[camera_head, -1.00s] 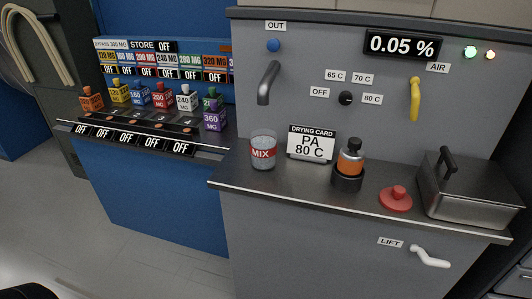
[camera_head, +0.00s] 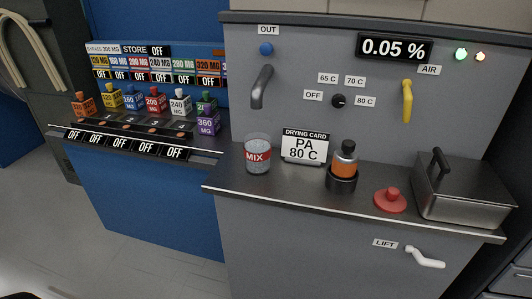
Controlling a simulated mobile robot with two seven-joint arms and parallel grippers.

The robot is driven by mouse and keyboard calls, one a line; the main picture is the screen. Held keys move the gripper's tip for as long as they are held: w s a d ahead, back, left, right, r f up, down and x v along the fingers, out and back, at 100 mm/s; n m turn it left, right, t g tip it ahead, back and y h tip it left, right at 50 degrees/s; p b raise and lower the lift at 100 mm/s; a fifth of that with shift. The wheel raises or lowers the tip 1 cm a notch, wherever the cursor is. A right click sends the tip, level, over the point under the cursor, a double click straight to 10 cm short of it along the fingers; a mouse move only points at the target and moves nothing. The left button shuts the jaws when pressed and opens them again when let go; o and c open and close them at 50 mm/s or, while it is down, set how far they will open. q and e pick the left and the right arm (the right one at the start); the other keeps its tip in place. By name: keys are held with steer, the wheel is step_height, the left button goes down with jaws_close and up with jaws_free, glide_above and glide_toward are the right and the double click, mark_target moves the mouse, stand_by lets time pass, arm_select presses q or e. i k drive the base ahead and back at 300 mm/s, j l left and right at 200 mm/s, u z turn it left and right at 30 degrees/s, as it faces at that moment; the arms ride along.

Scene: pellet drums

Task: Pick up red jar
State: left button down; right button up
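A small red block-shaped jar with a red knob on top and a "200 MG" label (camera_head: 155,103) stands on the left shelf, in a row of coloured jars. A white "240 MG" jar (camera_head: 180,106) is on its right and a blue "160 MG" jar (camera_head: 132,101) on its left. It stands upright and nothing covers its front. A clear cup with a red "MIX" band (camera_head: 257,154) stands on the grey counter.
The counter (camera_head: 290,197) also holds a drying card (camera_head: 305,147), an orange bottle in a black holder (camera_head: 344,166), a red knobbed lid (camera_head: 390,199) and a metal box with a handle (camera_head: 465,192). A purple "360 MG" jar (camera_head: 208,121) stands in front of a green one. The floor at left is clear.

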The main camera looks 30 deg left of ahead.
mark_target(257, 145)
steer(key=i+j, duration=0.1)
steer(key=j, duration=0.65)
steer(key=i+j+z, duration=0.1)
steer(key=j, duration=0.65)
steer(key=j+z, duration=0.1)
steer(key=j, duration=0.7)
